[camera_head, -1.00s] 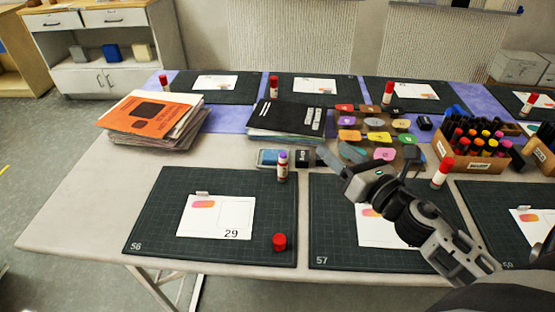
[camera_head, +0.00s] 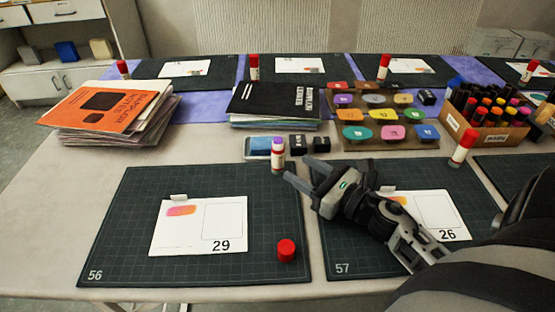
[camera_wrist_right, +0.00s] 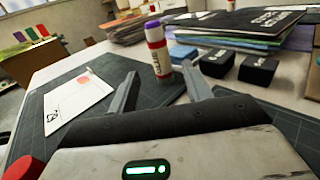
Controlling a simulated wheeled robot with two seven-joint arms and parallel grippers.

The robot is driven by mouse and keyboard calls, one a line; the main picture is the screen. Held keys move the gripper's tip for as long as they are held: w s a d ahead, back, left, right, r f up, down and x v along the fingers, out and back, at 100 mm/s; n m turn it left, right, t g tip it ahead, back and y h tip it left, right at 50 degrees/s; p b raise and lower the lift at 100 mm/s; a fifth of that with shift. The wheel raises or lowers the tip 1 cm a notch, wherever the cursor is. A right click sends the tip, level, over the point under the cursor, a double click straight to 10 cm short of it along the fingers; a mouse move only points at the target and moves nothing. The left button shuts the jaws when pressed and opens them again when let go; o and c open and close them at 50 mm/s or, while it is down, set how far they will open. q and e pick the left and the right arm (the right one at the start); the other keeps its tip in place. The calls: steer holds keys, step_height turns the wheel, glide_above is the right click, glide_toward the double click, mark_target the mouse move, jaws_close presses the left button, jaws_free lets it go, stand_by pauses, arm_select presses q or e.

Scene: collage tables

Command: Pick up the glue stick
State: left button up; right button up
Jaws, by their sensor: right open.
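A glue stick (camera_head: 278,155) with a white and red body and a purple top stands upright at the back right corner of mat 56 (camera_head: 130,215). It also shows in the right wrist view (camera_wrist_right: 158,50), beyond and between my fingertips. My right gripper (camera_head: 302,172) is open and empty, just to the right of the glue stick and apart from it. Its two fingers show in the wrist view (camera_wrist_right: 158,82). A red cap (camera_head: 286,250) lies on the front right of mat 56; it shows at the left edge of the wrist view (camera_wrist_right: 22,168). My left gripper is not in view.
A blue ink pad (camera_head: 258,147) and black blocks (camera_head: 298,144) lie just behind the glue stick. Piled books (camera_head: 110,112), a black notebook (camera_head: 272,100) and a crate of markers (camera_head: 488,135) stand farther back. A white card (camera_head: 200,226) lies on mat 56.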

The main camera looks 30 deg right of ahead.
mark_target(283, 158)
steer(key=shift+w+a+r+p, duration=0.15)
steer(key=shift+w+p, duration=0.15)
steer(key=shift+w, duration=0.3)
steer(key=p+x, duration=0.1)
steer(key=x, duration=0.5)
steer(key=shift+w, duration=0.2)
steer(key=c, duration=1)
